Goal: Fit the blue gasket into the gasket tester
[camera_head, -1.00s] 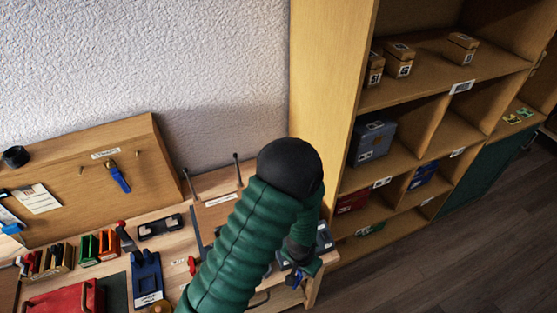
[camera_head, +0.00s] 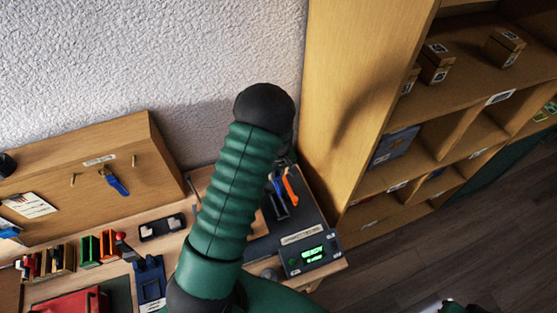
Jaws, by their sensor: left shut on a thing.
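The gasket tester (camera_head: 313,253) stands at the right end of the bench, a dark unit with a lit green display on its front. Its bed runs back behind my left arm, and an orange lever-like part (camera_head: 290,187) stands up there. My left arm rises through the middle and hides much of the bed. My left gripper (camera_head: 281,182) is mostly hidden behind the forearm, over the tester bed, shut on a small blue piece (camera_head: 274,188) that appears to be the blue gasket. I cannot tell whether the gasket touches the tester. My right gripper is not in view.
A wooden shelf unit (camera_head: 350,100) stands close to the tester's right. A tool board with a blue-handled tool (camera_head: 117,185) leans at the back left. Coloured racks (camera_head: 98,246), a blue fixture (camera_head: 150,278) and a red case (camera_head: 75,303) occupy the bench's left.

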